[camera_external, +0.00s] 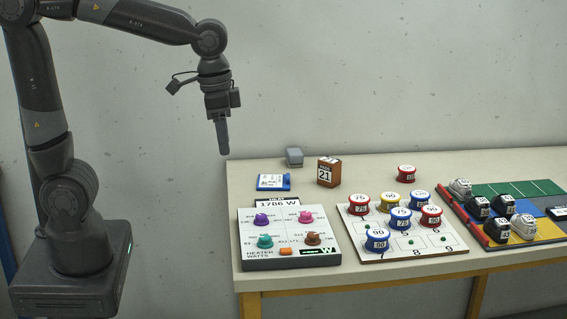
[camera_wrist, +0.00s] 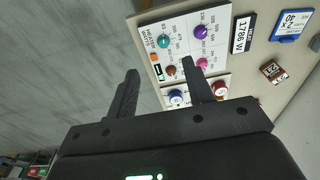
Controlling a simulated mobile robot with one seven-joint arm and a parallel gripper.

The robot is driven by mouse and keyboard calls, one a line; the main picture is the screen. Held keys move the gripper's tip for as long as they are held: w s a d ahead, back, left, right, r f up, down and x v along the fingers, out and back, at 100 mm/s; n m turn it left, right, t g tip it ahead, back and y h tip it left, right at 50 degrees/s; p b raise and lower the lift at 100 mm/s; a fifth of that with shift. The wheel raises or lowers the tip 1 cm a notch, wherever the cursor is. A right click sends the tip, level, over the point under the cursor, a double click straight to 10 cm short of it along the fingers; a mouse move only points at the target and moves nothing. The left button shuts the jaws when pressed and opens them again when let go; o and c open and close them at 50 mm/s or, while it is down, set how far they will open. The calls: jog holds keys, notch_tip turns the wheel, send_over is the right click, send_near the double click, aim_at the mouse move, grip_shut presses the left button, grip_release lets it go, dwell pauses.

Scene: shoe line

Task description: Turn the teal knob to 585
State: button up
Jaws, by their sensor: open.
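The teal knob (camera_external: 265,241) is at the lower left of a white heater panel (camera_external: 290,258) on the table. It also shows in the wrist view (camera_wrist: 164,41); the number it points to is too small to read. A purple knob (camera_external: 261,220), a pink knob (camera_external: 306,217) and a brown knob (camera_external: 312,239) share the panel. A display (camera_external: 279,204) at its back edge reads 1786 W. My gripper (camera_external: 224,152) hangs above and left of the table's back left corner, away from the panel. Its two fingers (camera_wrist: 163,65) are apart with nothing between them.
A small orange part (camera_external: 286,251) lies on the panel's front. Behind it are a blue card (camera_external: 274,182), a brown calendar block (camera_external: 329,172) and a grey box (camera_external: 294,157).

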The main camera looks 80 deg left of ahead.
jog(key=w+f+g, duration=0.3)
jog(key=w+f, duration=0.2)
jog(key=w, duration=0.2)
jog(key=g, duration=0.3)
send_near(266, 237)
jog(key=x, duration=0.7)
jog(key=shift+s+f, duration=0.2)
jog(key=shift+f, duration=0.15)
jog(key=c, duration=1)
